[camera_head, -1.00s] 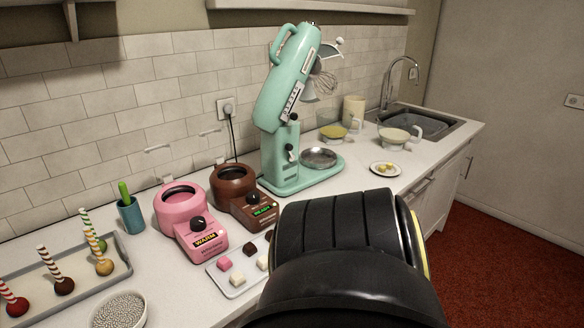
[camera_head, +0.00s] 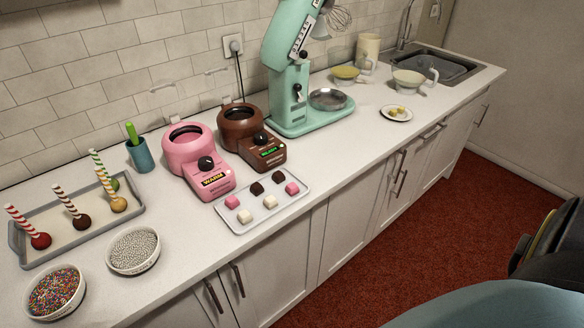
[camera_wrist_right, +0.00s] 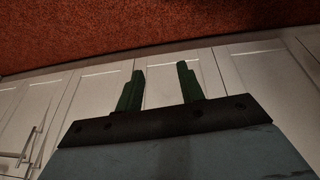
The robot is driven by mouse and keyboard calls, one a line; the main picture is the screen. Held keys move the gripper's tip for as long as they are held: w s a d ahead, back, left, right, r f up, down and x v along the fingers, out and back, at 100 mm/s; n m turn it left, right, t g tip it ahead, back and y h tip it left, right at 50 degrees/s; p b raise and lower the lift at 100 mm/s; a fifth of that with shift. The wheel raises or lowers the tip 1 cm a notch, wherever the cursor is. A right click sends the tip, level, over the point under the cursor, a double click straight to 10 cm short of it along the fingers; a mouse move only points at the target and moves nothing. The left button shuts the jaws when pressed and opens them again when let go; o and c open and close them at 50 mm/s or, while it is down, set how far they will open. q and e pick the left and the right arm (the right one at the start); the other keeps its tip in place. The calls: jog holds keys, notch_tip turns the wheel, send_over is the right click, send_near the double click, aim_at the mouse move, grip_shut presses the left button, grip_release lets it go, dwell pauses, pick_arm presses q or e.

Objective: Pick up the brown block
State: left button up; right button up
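Two dark brown blocks sit on a small white tray (camera_head: 238,221) on the counter: one brown block (camera_head: 257,188) near the tray's middle and another brown block (camera_head: 278,176) nearer its far right corner. Pink and white blocks share the tray. My right gripper (camera_wrist_right: 159,82) shows in the right wrist view with its two green fingers apart and nothing between them. Behind the fingers are cabinet doors and red carpet, and no block is in that view. My left gripper is not in view.
A pink warmer (camera_head: 190,150) and a brown warmer (camera_head: 240,124) stand right behind the tray. A green mixer (camera_head: 290,95) is at the back right. Sprinkle bowls (camera_head: 133,251) and a cake-pop tray (camera_head: 20,248) are at the left.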

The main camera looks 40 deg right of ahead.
jog(key=w+d+r+t+p, duration=0.25)
jog(key=w+d+r, duration=0.25)
jog(key=w+r, duration=0.75)
jog(key=t+y+p, duration=0.2)
jog(key=t, duration=0.5)
send_near(293, 188)
jog(key=w+r, duration=0.2)
jog(key=w, duration=0.1)
jog(key=x, duration=0.2)
jog(key=b+x, duration=0.1)
jog(key=x, duration=0.4)
jog(key=shift+a+f, duration=0.1)
jog(key=shift+f, duration=0.25)
jog(key=shift+b+x, duration=0.5)
jog(key=shift+x, duration=2.25)
jog(key=shift+f, duration=0.1)
jog(key=shift+d, duration=0.25)
jog(key=shift+c, duration=0.5)
jog(key=c, duration=0.6)
notch_tip(293, 188, up, 10)
jog(key=shift+r+p, duration=0.1)
jog(key=shift+p, duration=0.5)
